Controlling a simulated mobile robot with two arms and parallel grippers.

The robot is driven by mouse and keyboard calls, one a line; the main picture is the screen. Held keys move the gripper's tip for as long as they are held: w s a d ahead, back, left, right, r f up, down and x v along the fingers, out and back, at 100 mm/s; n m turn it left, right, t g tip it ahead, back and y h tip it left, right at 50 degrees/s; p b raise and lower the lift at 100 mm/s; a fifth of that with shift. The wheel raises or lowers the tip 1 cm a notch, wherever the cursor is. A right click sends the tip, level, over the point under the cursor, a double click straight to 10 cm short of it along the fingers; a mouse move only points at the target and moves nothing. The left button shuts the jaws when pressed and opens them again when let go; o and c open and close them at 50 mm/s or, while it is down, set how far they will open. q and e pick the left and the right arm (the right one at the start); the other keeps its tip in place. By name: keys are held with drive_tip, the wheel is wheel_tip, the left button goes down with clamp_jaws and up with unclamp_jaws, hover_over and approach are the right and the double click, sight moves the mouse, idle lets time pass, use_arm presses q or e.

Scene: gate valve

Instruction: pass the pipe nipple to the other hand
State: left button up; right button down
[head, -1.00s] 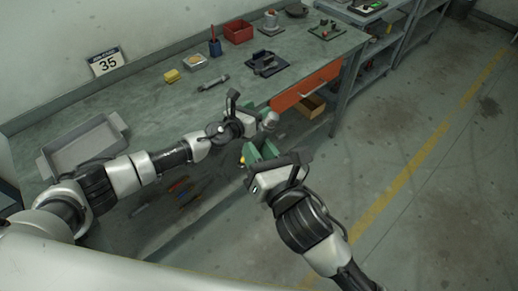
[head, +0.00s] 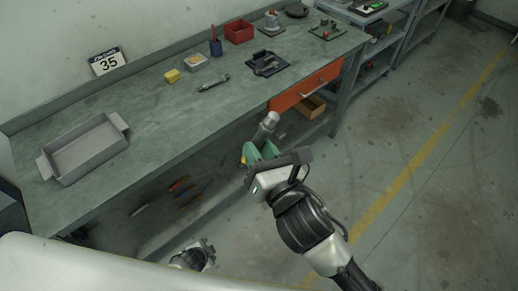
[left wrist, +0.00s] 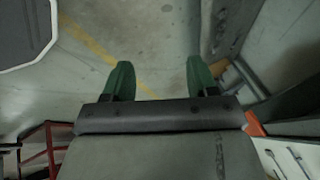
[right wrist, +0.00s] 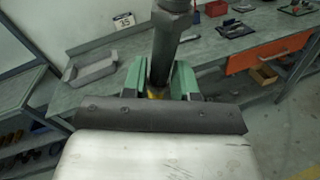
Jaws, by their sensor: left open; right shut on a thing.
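The pipe nipple (head: 268,124) is a grey metal piece standing up from my right gripper (head: 258,152) in the head view. In the right wrist view the pipe nipple (right wrist: 166,45) rises between the green fingers, with a wider, faceted upper part. My right gripper (right wrist: 160,78) is shut on its lower part, which the fingers partly hide. My left gripper (left wrist: 160,72) is open and empty in the left wrist view, its green fingers apart over the floor. Only a bit of my left arm shows at the bottom of the head view, apart from the nipple.
The workbench (head: 165,115) runs along the wall, with a grey tray (head: 88,150), a yellow block (head: 172,76), a grey tool (head: 213,84) and a red bin (head: 239,32). An orange drawer (head: 305,87) juts from its front. The floor at right is clear.

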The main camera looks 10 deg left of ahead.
use_arm(q)
drive_tip(key=s+f+n+g, duration=0.2)
drive_tip(key=s+f+n, duration=0.1)
drive_tip(key=s, duration=0.9)
drive_tip(key=s+f+n+g, duration=0.2)
drive_tip(key=s+n, duration=0.3)
drive_tip(key=s, duration=0.7)
drive_tip(key=shift+s+a+f+n+g, duration=0.2)
drive_tip(key=shift+a+f+n+g, duration=0.15)
drive_tip(key=shift+f, duration=0.2)
